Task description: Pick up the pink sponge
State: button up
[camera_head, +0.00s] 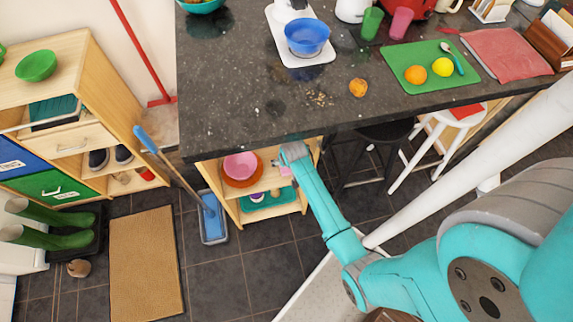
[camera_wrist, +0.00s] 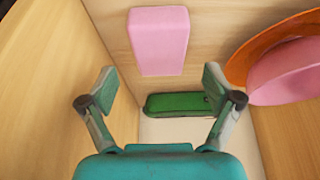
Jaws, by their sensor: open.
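The pink sponge (camera_wrist: 158,40) is a plain pink block on a wooden shelf surface in the wrist view, ahead of my gripper. My gripper (camera_wrist: 160,88) is open and empty, its two fingers apart with the sponge beyond and between them. In the head view my gripper (camera_head: 293,153) reaches into the low wooden shelf under the counter. A small bit of pink, likely the sponge (camera_head: 285,171), shows just below it there, mostly hidden by my arm.
An orange plate (camera_wrist: 262,48) with a pink bowl (camera_wrist: 290,75) stands right of the sponge. A green object (camera_wrist: 175,104) lies below it. Wooden panels (camera_wrist: 50,80) close in on the left. The dark counter (camera_head: 250,110) overhangs the shelf.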

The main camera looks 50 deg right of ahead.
jog(key=shift+x, duration=1.95)
jog(key=c, duration=0.8)
